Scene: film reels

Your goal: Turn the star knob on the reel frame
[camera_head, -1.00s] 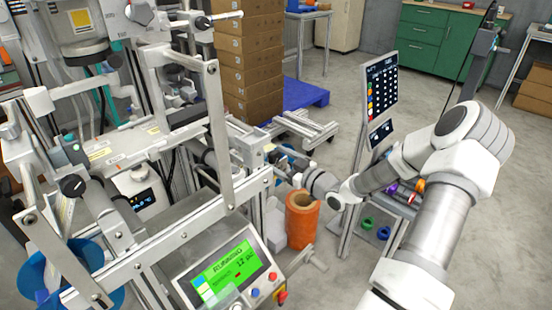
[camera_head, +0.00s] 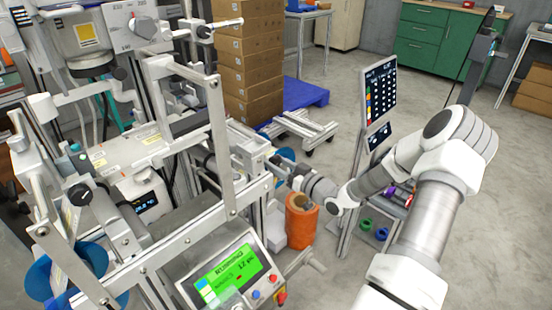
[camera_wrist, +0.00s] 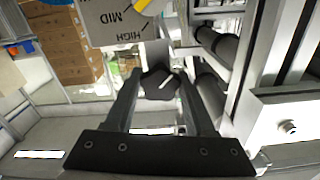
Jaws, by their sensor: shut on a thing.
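The black star knob (camera_wrist: 158,84) with a white pointer mark shows in the middle of the wrist view. My gripper (camera_wrist: 161,78) is shut on it, with one finger along each side. The white mark points up and to the right. In the head view my gripper (camera_head: 281,165) reaches the right side of the reel frame (camera_head: 185,228), above an orange roll. The knob is hidden there by my gripper and the frame parts.
Black rollers (camera_wrist: 213,82) lie close to the right finger. The orange roll (camera_head: 301,226) and a green-lit panel (camera_head: 226,275) stand below.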

